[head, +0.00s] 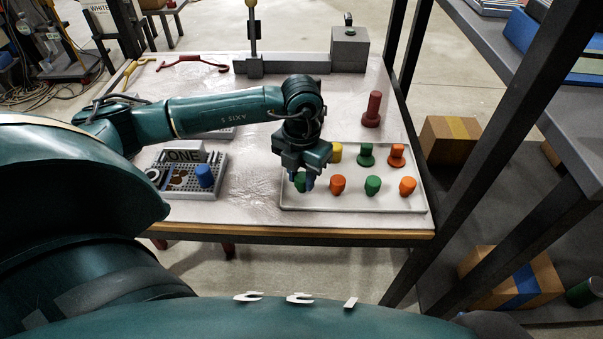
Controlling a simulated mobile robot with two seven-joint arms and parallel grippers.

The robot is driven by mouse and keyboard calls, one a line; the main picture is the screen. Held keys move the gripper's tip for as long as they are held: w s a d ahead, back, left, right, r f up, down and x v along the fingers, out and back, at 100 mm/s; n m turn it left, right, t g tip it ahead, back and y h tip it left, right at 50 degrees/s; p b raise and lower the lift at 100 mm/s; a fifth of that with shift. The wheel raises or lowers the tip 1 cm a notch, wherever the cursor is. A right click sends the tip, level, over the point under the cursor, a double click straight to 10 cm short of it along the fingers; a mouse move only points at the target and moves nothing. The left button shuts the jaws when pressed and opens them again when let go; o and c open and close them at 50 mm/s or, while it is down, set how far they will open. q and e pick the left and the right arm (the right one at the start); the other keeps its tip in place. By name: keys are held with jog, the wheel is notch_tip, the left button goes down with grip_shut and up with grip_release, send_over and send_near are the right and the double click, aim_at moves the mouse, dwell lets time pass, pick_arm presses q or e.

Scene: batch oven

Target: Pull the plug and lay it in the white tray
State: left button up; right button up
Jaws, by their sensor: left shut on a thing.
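The white tray (355,205) lies on the front right of the bench, with several green, orange and yellow plugs in it. My left gripper (305,184) points down over the tray's left part. It is shut on a green plug (299,181), partly hidden by the fingers; I cannot tell whether the plug touches the tray floor. An orange plug (338,185) stands just right of the gripper. A blue plug (205,175) sits on the grey fixture block (212,192) left of the tray. My right gripper is out of view.
A dark red plug-shaped piece (372,110) stands behind the tray. A grey box (350,50) and a yellow-topped lever (252,32) are at the bench's back. A dark shelf post (480,165) rises right of the bench. Bare bench lies between fixture and tray.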

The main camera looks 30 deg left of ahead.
aim_at(301, 177)
pick_arm(q)
jog(key=shift+f, duration=0.4)
jog(key=o, duration=1)
notch_tip(301, 177, up, 13)
jog(key=p, duration=0.2)
jog(key=shift+r, duration=0.15)
